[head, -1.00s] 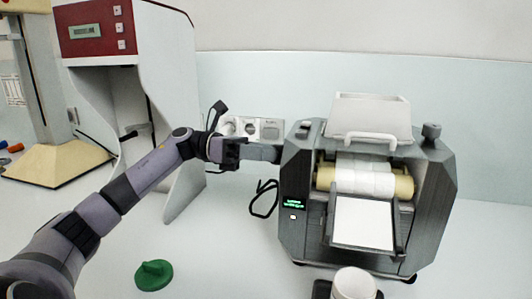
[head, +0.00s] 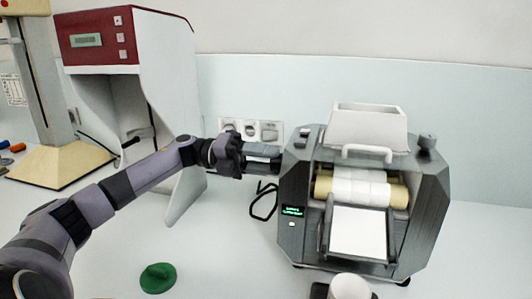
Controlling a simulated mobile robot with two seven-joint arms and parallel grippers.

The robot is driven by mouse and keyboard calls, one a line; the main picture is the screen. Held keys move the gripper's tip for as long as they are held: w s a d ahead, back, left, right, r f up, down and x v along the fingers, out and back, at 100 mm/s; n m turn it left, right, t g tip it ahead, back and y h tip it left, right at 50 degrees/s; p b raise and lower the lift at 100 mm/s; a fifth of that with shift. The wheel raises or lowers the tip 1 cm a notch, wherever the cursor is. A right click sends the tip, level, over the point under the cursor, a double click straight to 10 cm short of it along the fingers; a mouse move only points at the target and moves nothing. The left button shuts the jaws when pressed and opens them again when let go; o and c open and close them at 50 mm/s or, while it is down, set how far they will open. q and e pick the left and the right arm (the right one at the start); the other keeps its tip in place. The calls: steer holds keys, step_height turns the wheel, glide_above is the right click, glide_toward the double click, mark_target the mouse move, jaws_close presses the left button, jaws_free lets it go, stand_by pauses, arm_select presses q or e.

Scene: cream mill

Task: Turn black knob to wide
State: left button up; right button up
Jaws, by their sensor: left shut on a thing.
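The cream mill (head: 300,225) is a dark grey machine with pale rollers, standing right of centre in the head view. My left gripper (head: 272,160) reaches in from the left and is shut at the mill's upper left side. The black knob is hidden there behind the fingers, so its setting cannot be read. A dark grey knob (head: 428,143) also stands on the mill's top right corner, apart from my gripper. My right gripper is out of view.
A white hopper (head: 366,128) tops the mill, and a white tray (head: 358,232) slopes from its front. A white container (head: 350,287) stands before it. A green object (head: 158,278) lies on the bench. A tall red-and-white cabinet (head: 168,75) stands behind my arm. Wall sockets (head: 250,130) are behind the gripper.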

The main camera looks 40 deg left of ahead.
arm_select(q)
steer(key=n+p, duration=0.3)
steer(key=n, duration=0.5)
steer(key=shift+f+n, duration=0.1)
steer(key=shift+n, duration=0.3)
stand_by(0.4)
steer(key=o, duration=1.1)
steer(key=shift+c, duration=0.2)
steer(key=b+v, duration=0.2)
steer(key=v, duration=0.5)
